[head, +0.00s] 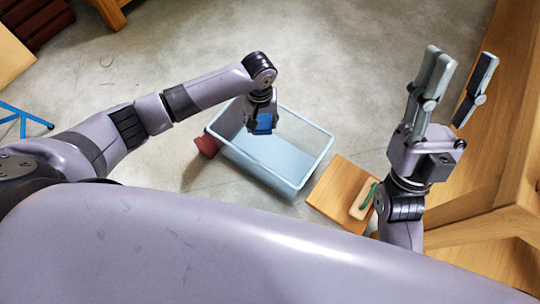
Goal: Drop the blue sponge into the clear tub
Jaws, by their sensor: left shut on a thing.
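The clear tub (312,167) is a pale, see-through rectangular bin on the floor, in the middle of the head view. My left gripper (262,127) points down over the tub's left part and is shut on the blue sponge (264,122). The sponge shows as a small blue block between the fingers, partly hidden by them. I cannot tell how high it is above the tub's floor. My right gripper (459,90) is on the right, pointing up, with its fingers apart and nothing between them.
A reddish pot (208,145) stands against the tub's left side. A wooden board or stool (328,188) stands right of the tub, with a tan and green object (363,201) on it. Wooden furniture (510,150) fills the right edge. Grey floor is free behind the tub.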

